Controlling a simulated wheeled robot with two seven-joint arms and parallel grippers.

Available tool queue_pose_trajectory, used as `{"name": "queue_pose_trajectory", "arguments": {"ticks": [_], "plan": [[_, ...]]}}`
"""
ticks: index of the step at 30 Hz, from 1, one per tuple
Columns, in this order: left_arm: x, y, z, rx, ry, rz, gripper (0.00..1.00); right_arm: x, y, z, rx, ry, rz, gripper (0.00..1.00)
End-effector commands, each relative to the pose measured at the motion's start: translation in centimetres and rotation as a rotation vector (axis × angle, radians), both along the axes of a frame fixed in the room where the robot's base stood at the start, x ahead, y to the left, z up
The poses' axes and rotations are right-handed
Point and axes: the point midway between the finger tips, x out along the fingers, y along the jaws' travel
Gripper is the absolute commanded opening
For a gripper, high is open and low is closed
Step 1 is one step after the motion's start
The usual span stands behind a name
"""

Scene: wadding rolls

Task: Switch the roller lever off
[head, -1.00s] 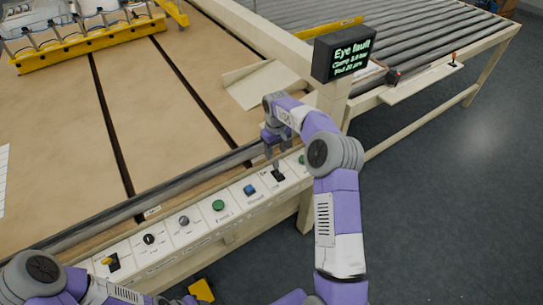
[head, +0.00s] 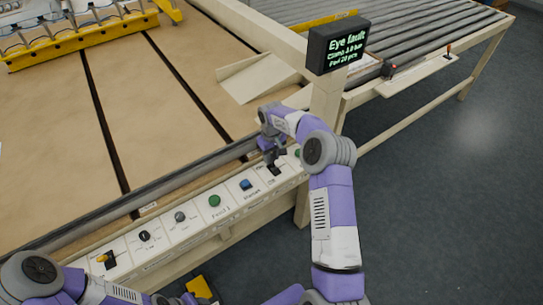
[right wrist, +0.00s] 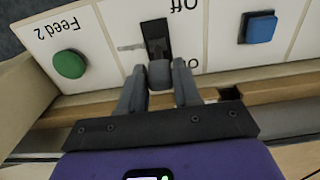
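A black switch plate (right wrist: 155,32) with a grey-ended lever (right wrist: 160,74) sits on the pale control panel, between a green "Feed 2" button and a blue button. Its label "Off" is at the plate's far end in the right wrist view; a partly covered "On" is nearer my gripper. The lever end shows on the "On" side. My right gripper (right wrist: 160,88) is open, one finger on each side of the lever end, with narrow gaps visible. In the head view, my right gripper (head: 272,158) is down at the plate (head: 274,170). My left gripper is out of view.
The panel also carries a blue button (head: 246,184), a green button (head: 214,200), knobs and a yellow-handled lever (head: 103,258). A display (head: 338,42) reading "Eye fault" stands on a post behind. An orange-tipped lever (head: 448,48) is on the roller table's shelf.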

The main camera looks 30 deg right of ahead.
Motion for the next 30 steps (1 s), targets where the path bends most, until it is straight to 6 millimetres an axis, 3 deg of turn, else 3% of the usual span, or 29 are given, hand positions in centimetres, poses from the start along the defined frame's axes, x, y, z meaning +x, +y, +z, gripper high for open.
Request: {"name": "queue_pose_trajectory", "arguments": {"ticks": [3, 14, 30], "plan": [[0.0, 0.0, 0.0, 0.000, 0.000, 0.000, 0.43, 0.0, 0.0, 0.0, 0.000, -0.001, 0.000, 0.02], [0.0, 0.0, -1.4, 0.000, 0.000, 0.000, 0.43, -0.4, -0.1, -0.1, 0.004, -0.064, 0.000, 0.02], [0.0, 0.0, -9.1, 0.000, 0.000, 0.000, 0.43, -2.7, -0.3, -0.5, 0.030, -0.422, -0.002, 0.02]]}}
